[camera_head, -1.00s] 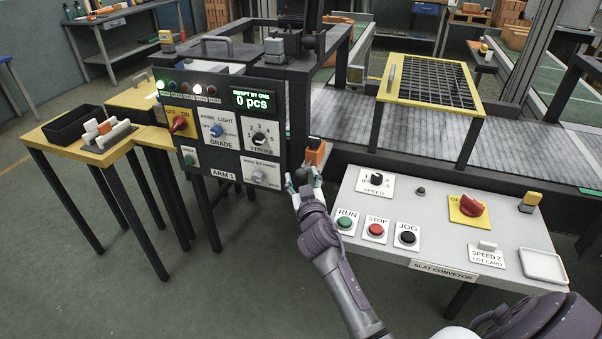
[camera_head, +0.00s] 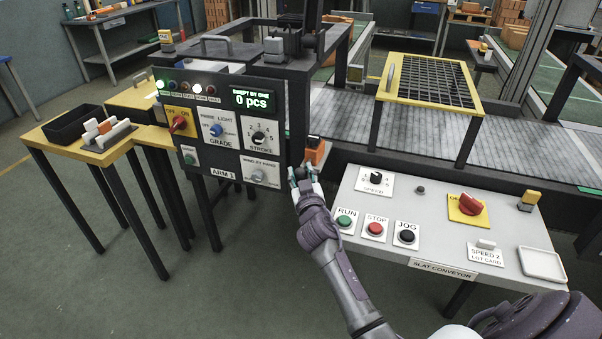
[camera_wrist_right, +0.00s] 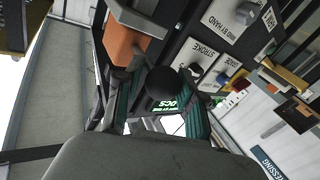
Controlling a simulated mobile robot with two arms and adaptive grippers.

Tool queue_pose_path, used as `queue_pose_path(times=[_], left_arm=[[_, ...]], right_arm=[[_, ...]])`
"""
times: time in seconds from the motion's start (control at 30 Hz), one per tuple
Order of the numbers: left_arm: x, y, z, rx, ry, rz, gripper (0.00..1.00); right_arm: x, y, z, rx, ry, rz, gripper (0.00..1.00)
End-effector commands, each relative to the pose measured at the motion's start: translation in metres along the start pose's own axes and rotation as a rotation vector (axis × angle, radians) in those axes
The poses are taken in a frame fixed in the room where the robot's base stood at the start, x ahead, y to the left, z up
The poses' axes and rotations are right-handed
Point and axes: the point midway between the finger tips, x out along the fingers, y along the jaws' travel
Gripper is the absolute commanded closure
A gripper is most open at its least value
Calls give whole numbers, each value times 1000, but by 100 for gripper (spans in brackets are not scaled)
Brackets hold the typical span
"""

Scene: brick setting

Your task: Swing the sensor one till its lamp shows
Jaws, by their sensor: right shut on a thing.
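An orange sensor block (camera_head: 316,153) with a dark top sits at the right edge of the ARM 1 panel, beside the conveyor. In the right wrist view the orange block (camera_wrist_right: 122,42) is at the upper left. My right gripper (camera_head: 303,179) is just below and left of it, shut on a black ball knob (camera_wrist_right: 176,86), which shows between the teal fingertips. How the knob joins the sensor is hidden. I see no lit lamp on the sensor. My left gripper is out of view.
The ARM 1 panel (camera_head: 222,163) has dials, a red switch, a green display and a lamp row with green and white lit. The slat conveyor desk (camera_head: 455,225) with buttons stands to the right. Yellow tables (camera_head: 95,152) stand left. Floor in front is clear.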

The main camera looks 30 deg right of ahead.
Motion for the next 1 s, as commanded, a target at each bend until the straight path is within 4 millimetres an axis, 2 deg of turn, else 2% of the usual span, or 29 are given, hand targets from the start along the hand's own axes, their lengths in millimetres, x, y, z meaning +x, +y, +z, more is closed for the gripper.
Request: queue_pose_path(times=[0.2, 0.5, 0.53, 0.63, 1.0], left_arm=[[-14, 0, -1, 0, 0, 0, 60], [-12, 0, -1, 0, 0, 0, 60], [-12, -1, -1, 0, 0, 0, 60], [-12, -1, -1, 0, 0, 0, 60], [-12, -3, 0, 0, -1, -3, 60]], right_arm=[[-2, 4, -3, 1, 12, -52, 100], [-2, 3, -2, 6, 18, -64, 100], [-2, 3, -2, 6, 19, -64, 59], [-2, 3, -2, 5, 18, -64, 42], [-6, 4, 0, 3, 15, -62, 41]])
